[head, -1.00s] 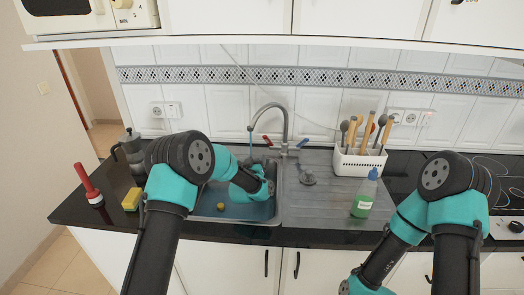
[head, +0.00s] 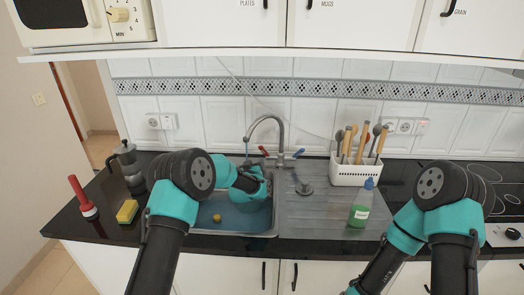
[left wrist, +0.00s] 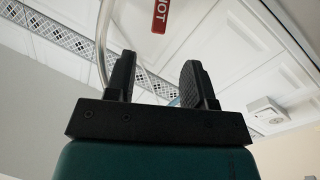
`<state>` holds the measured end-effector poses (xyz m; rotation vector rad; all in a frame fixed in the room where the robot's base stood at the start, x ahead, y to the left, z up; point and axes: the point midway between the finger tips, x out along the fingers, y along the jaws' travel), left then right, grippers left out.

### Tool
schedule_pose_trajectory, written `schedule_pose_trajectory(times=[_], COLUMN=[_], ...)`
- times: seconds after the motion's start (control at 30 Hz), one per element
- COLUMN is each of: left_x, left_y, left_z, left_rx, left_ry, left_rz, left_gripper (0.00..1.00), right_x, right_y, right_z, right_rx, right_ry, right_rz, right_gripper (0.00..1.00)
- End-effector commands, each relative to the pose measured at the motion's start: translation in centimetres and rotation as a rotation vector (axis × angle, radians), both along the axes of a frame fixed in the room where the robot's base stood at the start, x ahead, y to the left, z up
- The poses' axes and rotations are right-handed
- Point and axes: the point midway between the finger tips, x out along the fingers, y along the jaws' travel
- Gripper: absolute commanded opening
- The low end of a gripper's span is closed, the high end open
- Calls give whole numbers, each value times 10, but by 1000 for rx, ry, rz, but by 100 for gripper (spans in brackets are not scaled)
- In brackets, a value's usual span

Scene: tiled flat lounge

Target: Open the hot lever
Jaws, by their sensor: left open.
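The tap (head: 281,135) arches over the back of the sink (head: 262,228). Its red hot lever (head: 263,151) sticks out on the left and its blue lever (head: 298,154) on the right. In the left wrist view, the hot lever (left wrist: 161,16) shows as a red tag with upside-down "HOT" lettering, above and beyond the fingers. My left gripper (left wrist: 157,62) is open and empty, apart from the lever. My right gripper is out of view below.
A moka pot (head: 128,160), a red-handled tool (head: 82,195) and a yellow sponge (head: 127,211) stand left of the sink. A green soap bottle (head: 360,208) and a white utensil holder (head: 355,172) are on the right. A small yellow object (head: 217,218) lies in the sink.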

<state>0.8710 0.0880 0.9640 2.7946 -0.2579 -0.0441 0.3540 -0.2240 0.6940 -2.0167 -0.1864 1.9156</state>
Motion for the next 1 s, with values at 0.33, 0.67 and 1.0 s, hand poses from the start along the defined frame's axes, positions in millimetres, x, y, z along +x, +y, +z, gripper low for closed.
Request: schedule_pose_trajectory(times=[0.33, 0.67, 1.0], left_x=[40, 72, 101], left_y=[-7, -13, -19], left_z=[0, 0, 0], left_rx=[0, 0, -1], left_ry=[-1, -1, -2], left_rz=[0, 0, 1], left_gripper=[49, 49, 49], right_x=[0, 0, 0], right_y=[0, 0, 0], right_z=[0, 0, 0], right_rx=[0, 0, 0], right_ry=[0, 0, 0], right_rz=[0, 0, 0], right_gripper=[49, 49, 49])
